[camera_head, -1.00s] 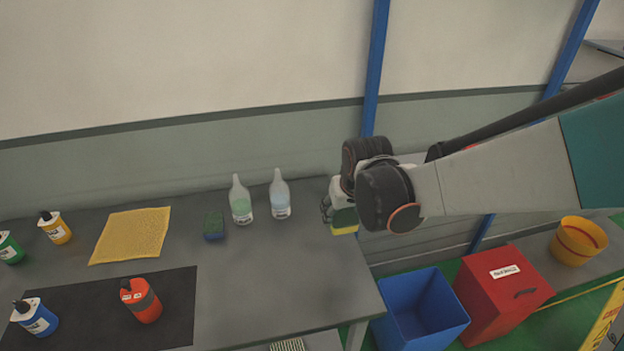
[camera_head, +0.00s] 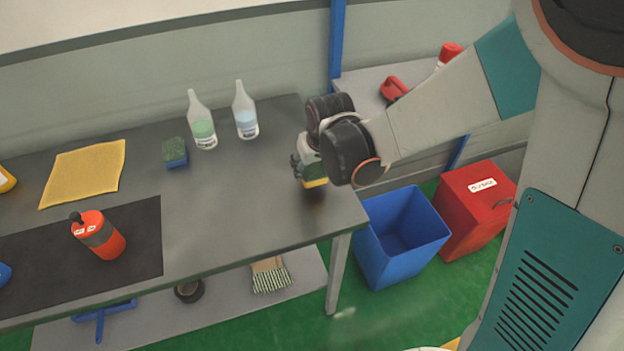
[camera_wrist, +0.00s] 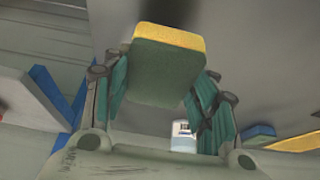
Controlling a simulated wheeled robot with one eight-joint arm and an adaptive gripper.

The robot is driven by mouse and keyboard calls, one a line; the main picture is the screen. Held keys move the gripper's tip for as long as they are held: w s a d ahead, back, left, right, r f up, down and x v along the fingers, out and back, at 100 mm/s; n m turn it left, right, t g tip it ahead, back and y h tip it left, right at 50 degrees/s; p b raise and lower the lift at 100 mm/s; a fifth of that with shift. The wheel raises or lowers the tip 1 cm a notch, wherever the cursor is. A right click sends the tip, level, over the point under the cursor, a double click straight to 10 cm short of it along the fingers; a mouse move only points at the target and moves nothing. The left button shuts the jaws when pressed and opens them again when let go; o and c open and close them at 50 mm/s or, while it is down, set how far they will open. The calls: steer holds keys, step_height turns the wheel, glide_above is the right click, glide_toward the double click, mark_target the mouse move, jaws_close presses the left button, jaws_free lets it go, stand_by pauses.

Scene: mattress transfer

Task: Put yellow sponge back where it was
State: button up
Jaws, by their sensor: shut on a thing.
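A yellow sponge with a dark green scouring side (camera_wrist: 165,65) is held between the fingers of my gripper (camera_wrist: 163,95) in the wrist view. In the head view its yellow edge (camera_head: 316,183) shows below my gripper (camera_head: 308,172), above the right part of the grey table (camera_head: 240,220). My gripper is shut on the sponge. The sponge appears slightly above the table, though I cannot tell the exact gap. A second sponge, green and blue (camera_head: 175,152), lies on the table left of two clear bottles.
Two bottles (camera_head: 202,120) (camera_head: 245,110) stand at the table's back. A yellow cloth (camera_head: 84,173) and a red-orange bottle (camera_head: 98,236) are at left. A blue bin (camera_head: 402,236) and a red box (camera_head: 478,205) stand right of the table. The table's front right is clear.

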steer(key=shift+f+b, duration=1.5)
steer(key=shift+f, duration=0.65)
steer(key=shift+f, duration=0.1)
steer(key=o, duration=0.9)
steer(key=shift+o, duration=0.2)
